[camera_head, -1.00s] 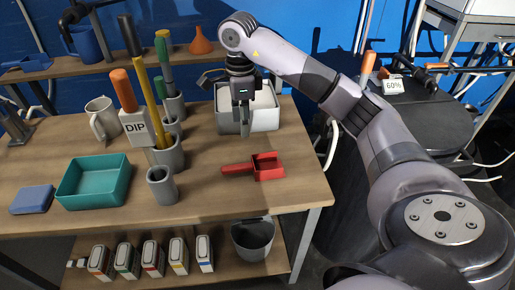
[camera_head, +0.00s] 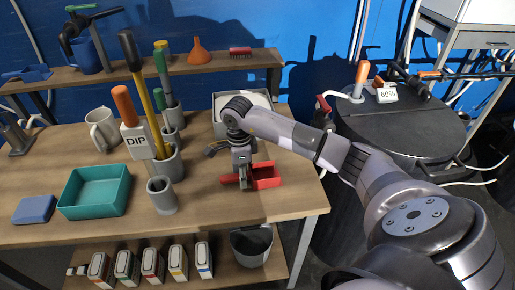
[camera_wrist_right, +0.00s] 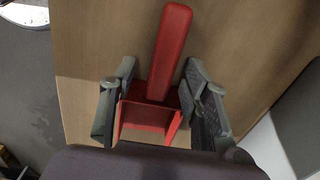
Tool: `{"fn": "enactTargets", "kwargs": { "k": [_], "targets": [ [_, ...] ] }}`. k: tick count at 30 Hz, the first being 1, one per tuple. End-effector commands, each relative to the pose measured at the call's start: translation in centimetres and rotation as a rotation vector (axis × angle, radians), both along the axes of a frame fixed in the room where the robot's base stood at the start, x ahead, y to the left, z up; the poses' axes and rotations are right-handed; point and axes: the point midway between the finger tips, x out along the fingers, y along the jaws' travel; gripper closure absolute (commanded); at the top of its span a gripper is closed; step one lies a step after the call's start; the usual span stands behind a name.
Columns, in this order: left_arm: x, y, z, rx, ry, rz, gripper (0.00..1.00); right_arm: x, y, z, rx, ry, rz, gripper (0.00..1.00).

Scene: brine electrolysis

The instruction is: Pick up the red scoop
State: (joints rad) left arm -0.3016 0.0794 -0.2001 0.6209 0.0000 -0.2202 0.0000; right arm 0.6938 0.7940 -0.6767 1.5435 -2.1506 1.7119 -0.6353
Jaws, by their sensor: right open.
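The red scoop (camera_head: 266,175) lies on the wooden table near its front right, with its handle pointing left in the head view. My right gripper (camera_head: 243,181) is low over it and hides the part where handle and pan join. In the wrist view the scoop (camera_wrist_right: 172,50) lies between the spread fingers of my right gripper (camera_wrist_right: 160,80), one finger on each side, near the base of the handle. The gripper is open; whether a finger touches the scoop is unclear. My left gripper is not in view.
A white-grey bin (camera_head: 225,104) stands behind my right arm. Left of the scoop are a grey cup (camera_head: 162,196), a tool holder (camera_head: 168,165) with a DIP sign and a teal tray (camera_head: 95,190). The table's front edge is close to the scoop.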

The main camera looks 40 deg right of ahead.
Motion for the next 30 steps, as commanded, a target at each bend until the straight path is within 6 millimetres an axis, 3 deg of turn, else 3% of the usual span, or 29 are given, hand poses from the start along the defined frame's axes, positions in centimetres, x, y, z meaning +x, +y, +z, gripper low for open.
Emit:
{"fn": "enactTargets", "kwargs": {
  "k": [3,11,30],
  "targets": [
    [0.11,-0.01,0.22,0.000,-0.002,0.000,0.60,-0.02,-0.05,-0.96,0.000,0.000,-0.001,0.57],
    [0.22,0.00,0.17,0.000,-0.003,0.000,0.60,0.03,-0.07,-1.14,-0.001,-0.002,-0.001,0.58],
    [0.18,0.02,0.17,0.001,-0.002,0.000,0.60,0.02,-0.07,-1.10,0.000,-0.001,-0.001,1.00]
  ]
}}
